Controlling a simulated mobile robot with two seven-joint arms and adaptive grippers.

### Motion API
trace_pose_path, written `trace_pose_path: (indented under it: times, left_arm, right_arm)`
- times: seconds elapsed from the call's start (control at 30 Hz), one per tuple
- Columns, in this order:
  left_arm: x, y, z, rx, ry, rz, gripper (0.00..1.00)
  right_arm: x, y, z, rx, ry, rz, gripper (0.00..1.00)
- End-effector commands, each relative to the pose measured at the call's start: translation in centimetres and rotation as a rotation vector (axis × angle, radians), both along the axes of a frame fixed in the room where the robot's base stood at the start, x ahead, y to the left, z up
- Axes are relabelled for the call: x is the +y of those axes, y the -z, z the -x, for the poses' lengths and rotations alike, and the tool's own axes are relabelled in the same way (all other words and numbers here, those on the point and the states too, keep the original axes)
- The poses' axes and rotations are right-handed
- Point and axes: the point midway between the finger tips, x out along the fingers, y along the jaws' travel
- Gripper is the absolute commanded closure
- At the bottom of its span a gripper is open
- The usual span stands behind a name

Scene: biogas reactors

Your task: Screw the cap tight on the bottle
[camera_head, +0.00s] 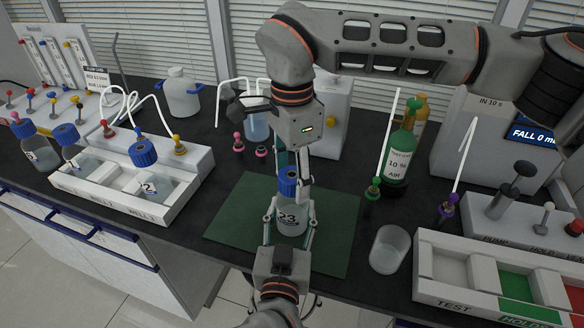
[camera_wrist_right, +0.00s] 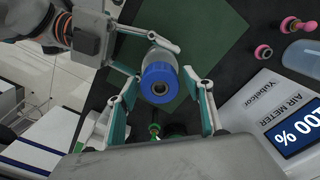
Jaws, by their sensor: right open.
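The bottle (camera_head: 291,222), clear and marked 23, stands upright on the green mat (camera_head: 338,222). Its blue cap (camera_head: 288,184) sits on the neck; how tight it is cannot be told. In the right wrist view the cap (camera_wrist_right: 159,83) hides most of the bottle (camera_wrist_right: 160,54). My left gripper (camera_head: 290,222) comes from the front edge, its fingers closed on both sides of the bottle body. My right gripper (camera_head: 293,172) points down from above, open, with its fingers on either side of the cap. In the wrist view gaps show between these fingertips (camera_wrist_right: 160,90) and the cap.
A white rack (camera_head: 165,208) with blue-capped bottles stands left. A green bottle (camera_head: 400,155), a green-based tube (camera_head: 374,188) and an empty glass beaker (camera_head: 387,249) stand right of the mat. A tray with coloured sections (camera_head: 455,290) lies front right. Small pink fittings (camera_head: 238,142) stand behind the mat.

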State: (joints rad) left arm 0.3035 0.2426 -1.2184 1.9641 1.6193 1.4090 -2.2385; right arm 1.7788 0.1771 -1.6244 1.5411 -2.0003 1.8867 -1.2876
Motion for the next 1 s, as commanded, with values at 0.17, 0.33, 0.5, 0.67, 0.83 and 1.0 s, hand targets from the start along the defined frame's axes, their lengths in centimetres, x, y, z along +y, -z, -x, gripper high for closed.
trace_pose_path:
  times: [0.17,0.33,0.5,0.67,0.83,1.0]
  left_arm:
    - [0.00,-0.02,-0.01,0.000,0.000,0.000,1.00]
    - [-0.01,-0.03,-0.01,-0.001,0.000,0.000,1.00]
    - [-0.01,-0.02,-0.01,0.000,0.000,0.000,1.00]
    - [0.00,-0.03,-0.01,-0.001,0.000,0.000,1.00]
    - [-0.01,-0.03,-0.01,-0.001,0.000,0.000,1.00]
    - [0.00,-0.03,-0.01,0.000,0.000,0.000,1.00]
  right_arm:
    - [-0.01,-0.02,0.00,0.000,0.000,0.000,0.49]
    - [-0.01,-0.03,0.00,0.000,0.000,0.000,0.85]
    - [-0.01,-0.03,0.00,0.000,0.007,0.000,0.90]
    - [0.00,-0.05,-0.01,-0.001,0.145,0.000,0.90]
    - [-0.01,-0.06,-0.03,-0.002,0.445,0.000,0.90]
    - [-0.01,-0.02,0.00,-0.001,0.755,0.001,0.90]
